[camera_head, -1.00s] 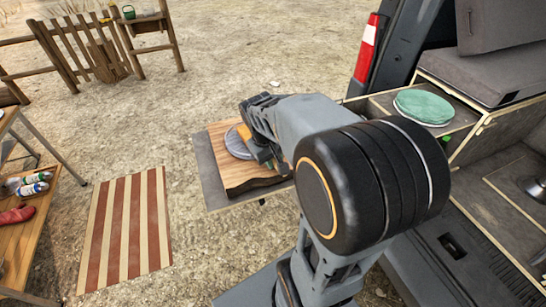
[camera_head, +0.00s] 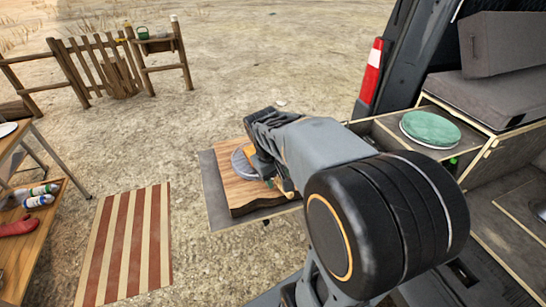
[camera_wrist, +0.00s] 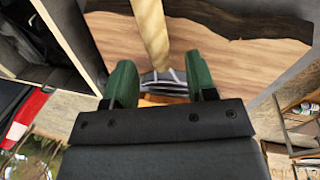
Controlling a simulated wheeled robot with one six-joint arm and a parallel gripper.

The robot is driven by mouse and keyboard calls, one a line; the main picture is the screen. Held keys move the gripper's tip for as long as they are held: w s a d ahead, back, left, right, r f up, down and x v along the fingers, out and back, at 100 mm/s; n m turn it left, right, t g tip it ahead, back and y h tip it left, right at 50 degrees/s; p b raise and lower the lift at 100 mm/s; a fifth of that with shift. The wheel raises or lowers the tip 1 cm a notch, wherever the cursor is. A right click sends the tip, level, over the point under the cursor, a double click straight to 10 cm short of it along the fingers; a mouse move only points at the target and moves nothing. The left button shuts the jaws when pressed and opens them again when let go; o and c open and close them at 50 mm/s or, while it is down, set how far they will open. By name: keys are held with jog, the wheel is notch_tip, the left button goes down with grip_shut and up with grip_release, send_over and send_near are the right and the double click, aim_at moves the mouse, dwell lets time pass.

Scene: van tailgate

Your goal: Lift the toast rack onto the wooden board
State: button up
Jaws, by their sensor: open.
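My gripper (camera_wrist: 162,84) shows two green fingers set apart in the wrist view. A grey ribbed thing (camera_wrist: 166,78) shows between the fingertips; it may be part of the toast rack, but most of it is hidden. A long tan piece (camera_wrist: 151,32) runs up from between the fingers over the wooden board (camera_wrist: 215,42). The board, with a dark uneven edge, also shows in the head view (camera_head: 238,192). There, my arm hides the fingers and much of the board's right side, and I cannot make out the toast rack.
A grey round thing (camera_head: 240,162) lies at the board's back. The board rests on a grey shelf (camera_head: 211,190) by the van. A striped mat (camera_head: 125,245) and a wooden table (camera_head: 35,245) are left.

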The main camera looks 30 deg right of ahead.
jog(key=v, duration=1.2)
jog(key=s+a+f+t+y, duration=0.2)
jog(key=s+a+f, duration=0.4)
jog(key=f, duration=0.4)
jog(key=shift+a+f+t, duration=0.2)
jog(key=shift+a+t, duration=0.55)
jog(key=shift+t, duration=0.15)
